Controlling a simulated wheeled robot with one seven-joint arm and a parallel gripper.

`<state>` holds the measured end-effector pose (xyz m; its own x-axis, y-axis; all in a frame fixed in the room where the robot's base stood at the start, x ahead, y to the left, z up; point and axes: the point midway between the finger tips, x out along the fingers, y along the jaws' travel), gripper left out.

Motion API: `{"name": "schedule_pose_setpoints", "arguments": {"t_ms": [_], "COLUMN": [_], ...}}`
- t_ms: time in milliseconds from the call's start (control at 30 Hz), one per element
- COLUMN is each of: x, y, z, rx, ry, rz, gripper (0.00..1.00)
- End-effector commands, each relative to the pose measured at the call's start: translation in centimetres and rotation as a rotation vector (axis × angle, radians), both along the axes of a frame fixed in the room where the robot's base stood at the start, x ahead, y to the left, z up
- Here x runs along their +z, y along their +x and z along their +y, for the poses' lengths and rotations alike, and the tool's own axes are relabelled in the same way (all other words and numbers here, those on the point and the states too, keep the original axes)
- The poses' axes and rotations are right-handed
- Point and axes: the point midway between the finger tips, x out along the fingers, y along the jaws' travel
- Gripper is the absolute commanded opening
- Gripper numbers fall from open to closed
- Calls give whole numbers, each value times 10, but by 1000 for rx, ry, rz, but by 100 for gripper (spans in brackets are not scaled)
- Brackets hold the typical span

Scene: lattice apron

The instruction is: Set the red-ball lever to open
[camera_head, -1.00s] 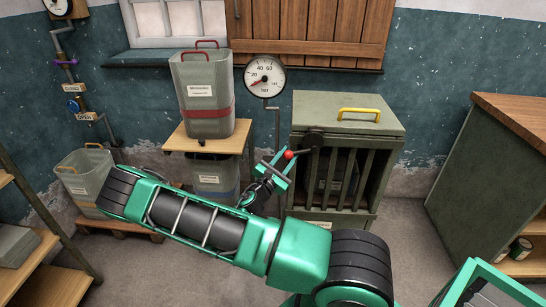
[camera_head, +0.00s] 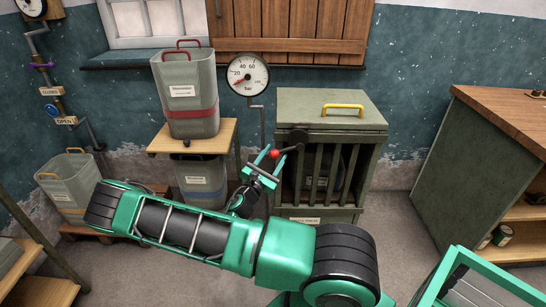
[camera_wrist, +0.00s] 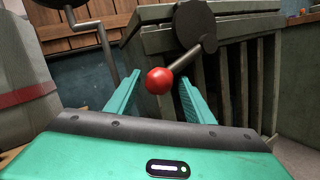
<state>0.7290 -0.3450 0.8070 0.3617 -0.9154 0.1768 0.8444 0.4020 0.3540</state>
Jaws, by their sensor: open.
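The red ball (camera_head: 274,153) is the knob at the end of a dark lever arm (camera_head: 287,149). The lever is hinged on a round dark hub (camera_head: 298,136) at the upper left front of a grey-green slatted cabinet. In the wrist view the red ball (camera_wrist: 160,80) is between my fingers, with the lever (camera_wrist: 188,58) rising up and right to the hub (camera_wrist: 195,25). My gripper (camera_head: 266,164) is open, its two green fingers either side of the ball. A gap shows on each side of it. Whether the ball is fully between the fingertips in depth I cannot tell.
The slatted cabinet (camera_head: 331,107) has a yellow handle. A pressure gauge (camera_head: 248,75) on a pipe stands left of the lever. A wooden-topped counter (camera_head: 480,130) is at right. Valves with CLOSED and OPEN plates (camera_head: 66,121) hang at left.

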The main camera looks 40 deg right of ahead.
Motion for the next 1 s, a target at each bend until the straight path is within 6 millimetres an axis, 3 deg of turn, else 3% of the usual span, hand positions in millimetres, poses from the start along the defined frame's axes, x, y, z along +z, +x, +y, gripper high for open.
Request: {"name": "schedule_pose_setpoints", "arguments": {"t_ms": [167,600,1000], "x": [-4,-17,-19], "y": [-6,-32,-38], "z": [18,86,98], "rx": [4,2,-1], "ry": [1,0,-2], "rz": [2,1,0], "gripper": [48,48,48]}}
